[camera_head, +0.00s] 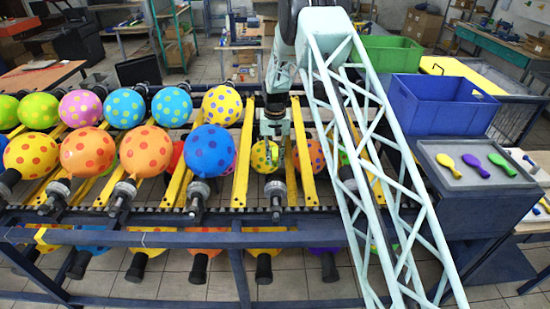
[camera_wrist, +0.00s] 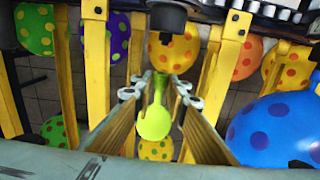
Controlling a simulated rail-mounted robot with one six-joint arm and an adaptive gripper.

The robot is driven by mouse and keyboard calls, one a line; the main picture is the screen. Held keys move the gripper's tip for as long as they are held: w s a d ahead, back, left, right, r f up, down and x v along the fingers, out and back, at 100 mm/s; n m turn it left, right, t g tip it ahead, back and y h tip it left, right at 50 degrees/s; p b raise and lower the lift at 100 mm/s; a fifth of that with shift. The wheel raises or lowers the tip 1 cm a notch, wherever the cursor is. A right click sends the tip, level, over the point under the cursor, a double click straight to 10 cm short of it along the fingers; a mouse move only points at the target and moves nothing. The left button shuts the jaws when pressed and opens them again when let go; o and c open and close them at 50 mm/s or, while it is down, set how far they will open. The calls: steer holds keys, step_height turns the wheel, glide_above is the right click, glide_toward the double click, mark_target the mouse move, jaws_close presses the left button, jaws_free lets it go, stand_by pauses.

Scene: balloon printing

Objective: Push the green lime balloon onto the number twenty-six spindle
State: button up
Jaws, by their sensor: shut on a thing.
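The lime green balloon (camera_wrist: 154,122) is uninflated and hangs between the fingers of my gripper (camera_wrist: 157,95) in the wrist view. The fingers are shut on its narrow neck, with the round body toward the camera. A black spindle (camera_wrist: 166,18) is just beyond the fingertips, near the neck's end; a small gap seems to show between them. In the head view my gripper (camera_head: 273,130) is above the rack, behind a spindle (camera_head: 276,190) in the row. No spindle number is readable.
Inflated dotted balloons, such as a blue one (camera_head: 208,150), fill spindles to the left. Yellow bars (camera_head: 243,155) stand between spindles, close on both sides of my gripper. A grey tray (camera_head: 430,153) with several flat balloons and a blue crate (camera_head: 440,105) are at the right.

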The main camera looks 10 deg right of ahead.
steer(key=shift+s+f, duration=0.1)
steer(key=shift+f, duration=1.75)
steer(key=shift+s+f+b, duration=0.1)
steer(key=shift+b, duration=0.25)
steer(key=shift+s+a+b, duration=0.15)
steer(key=shift+s+b, duration=0.15)
steer(key=shift+s, duration=0.45)
steer(key=shift+s+a+b, duration=0.15)
steer(key=shift+s+b, duration=0.1)
steer(key=shift+s, duration=0.45)
steer(key=shift+s+a+b, duration=0.15)
steer(key=shift+s+b, duration=0.4)
steer(key=shift+s, duration=0.1)
stand_by(0.5)
steer(key=o, duration=0.9)
steer(key=shift+r+p, duration=0.9)
steer(key=shift+r, duration=3.65)
